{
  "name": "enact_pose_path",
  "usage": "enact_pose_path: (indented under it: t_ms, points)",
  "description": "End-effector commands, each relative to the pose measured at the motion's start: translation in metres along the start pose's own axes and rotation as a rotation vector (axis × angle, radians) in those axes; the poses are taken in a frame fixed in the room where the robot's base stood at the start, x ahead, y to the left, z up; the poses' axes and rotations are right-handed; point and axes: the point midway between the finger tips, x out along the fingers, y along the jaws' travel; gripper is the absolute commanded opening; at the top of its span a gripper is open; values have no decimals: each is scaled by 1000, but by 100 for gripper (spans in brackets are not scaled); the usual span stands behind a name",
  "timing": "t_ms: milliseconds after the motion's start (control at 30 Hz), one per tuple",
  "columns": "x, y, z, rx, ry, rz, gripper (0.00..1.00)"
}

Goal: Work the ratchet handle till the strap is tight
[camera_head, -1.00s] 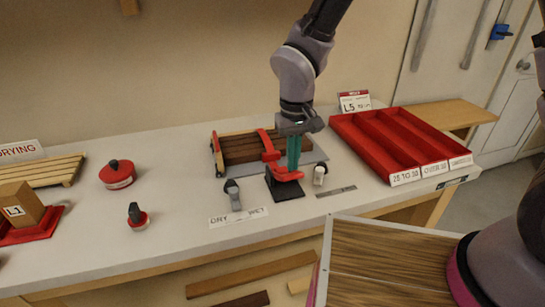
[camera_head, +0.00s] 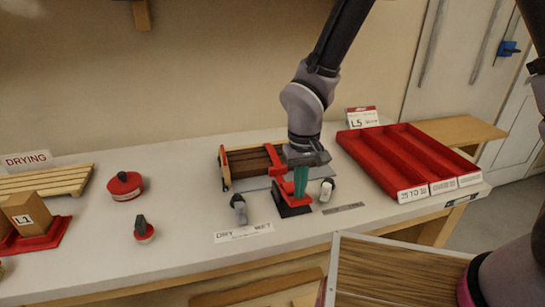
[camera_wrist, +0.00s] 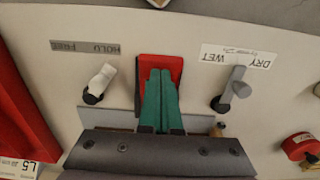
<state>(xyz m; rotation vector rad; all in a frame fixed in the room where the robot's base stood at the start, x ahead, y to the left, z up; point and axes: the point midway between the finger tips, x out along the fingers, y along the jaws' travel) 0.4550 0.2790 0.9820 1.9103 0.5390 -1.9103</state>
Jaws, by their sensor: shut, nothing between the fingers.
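A red ratchet handle (camera_head: 293,203) stands on a dark base on the bench; it also shows behind my fingers in the wrist view (camera_wrist: 166,64). A red strap (camera_head: 273,156) crosses a stack of brown wooden slats (camera_head: 247,162) just behind it. My gripper (camera_head: 299,194) points down over the handle, its teal fingers shut side by side with nothing between them. In the wrist view the fingertips (camera_wrist: 160,74) overlap the red handle; I cannot tell whether they touch it. My gripper hides part of the strap and ratchet.
A grey lever (camera_head: 239,208) by a DRY/WET label stands left of the ratchet. A white lever (camera_head: 327,188) by a HOLD/FREE plate (camera_head: 344,208) stands right. A red divided tray (camera_head: 400,160) lies at right; red-based knobs (camera_head: 125,186) (camera_head: 144,230) stand at left.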

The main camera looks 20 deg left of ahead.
Motion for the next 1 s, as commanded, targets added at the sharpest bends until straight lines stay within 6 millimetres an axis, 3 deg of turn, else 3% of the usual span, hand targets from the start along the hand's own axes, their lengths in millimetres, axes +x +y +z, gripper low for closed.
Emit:
enact_pose_path:
  t_ms: [500, 667, 1000]
  points:
    - [37, 0, 5, 0, -1, 1, 0]
    - [30, 0, 4, 1, 2, -1, 0]
    - [-10, 0, -2, 2, 4, -2, 0]
